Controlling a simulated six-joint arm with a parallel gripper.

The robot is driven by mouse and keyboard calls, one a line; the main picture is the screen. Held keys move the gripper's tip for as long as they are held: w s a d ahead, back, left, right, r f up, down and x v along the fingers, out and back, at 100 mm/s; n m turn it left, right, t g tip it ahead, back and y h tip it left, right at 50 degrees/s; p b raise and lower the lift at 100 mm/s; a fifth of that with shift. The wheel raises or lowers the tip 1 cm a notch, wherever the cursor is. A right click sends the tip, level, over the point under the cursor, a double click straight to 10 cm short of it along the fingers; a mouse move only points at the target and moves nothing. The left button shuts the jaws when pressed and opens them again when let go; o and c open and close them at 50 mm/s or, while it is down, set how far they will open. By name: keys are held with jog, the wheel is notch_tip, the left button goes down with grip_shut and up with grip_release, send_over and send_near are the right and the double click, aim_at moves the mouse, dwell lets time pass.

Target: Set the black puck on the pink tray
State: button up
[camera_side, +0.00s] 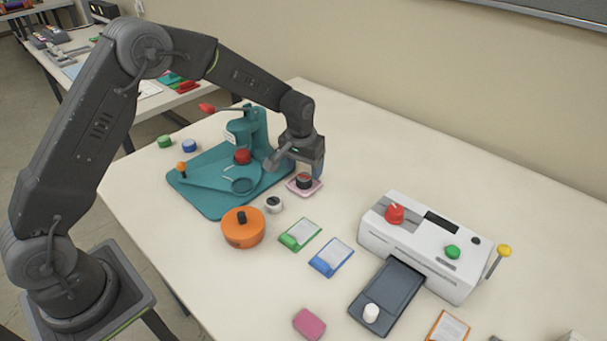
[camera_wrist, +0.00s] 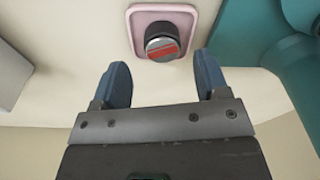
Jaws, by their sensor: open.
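The black puck (camera_side: 304,180) sits on the small pink tray (camera_side: 291,186) at the front right of the teal press. In the wrist view the puck (camera_wrist: 163,44) has a red and grey top and stands inside the pale pink tray (camera_wrist: 136,12). My gripper (camera_side: 302,174) is above and close behind the puck in the side view. In the wrist view my gripper (camera_wrist: 160,75) is open, with its blue-grey fingertips apart and nothing between them. The puck lies just beyond the fingertips, and the tray's near part is partly hidden by the puck.
The teal press (camera_side: 215,197) stands left of the tray. An orange round pot (camera_side: 242,232) and a small white-and-black knob (camera_side: 274,204) are in front. Green and blue cards (camera_side: 331,257) lie nearby. A white laminator (camera_side: 425,250) is at right. The table behind the tray is clear.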

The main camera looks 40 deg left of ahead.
aim_at(301, 182)
jog(key=s+r+t, duration=0.1)
jog(key=s+r, duration=0.3)
jog(key=r, duration=0.4)
jog(key=s+r, duration=0.3)
jog(key=r, duration=0.5)
jog(key=s+r+m+t, duration=0.1)
jog(key=s+r, duration=0.1)
jog(key=s, duration=1)
jog(key=s+r+m+t, duration=0.1)
jog(key=s+r+t, duration=0.1)
jog(key=s, duration=1)
jog(key=shift+s+r, duration=0.35)
jog(key=shift+r, duration=0.1)
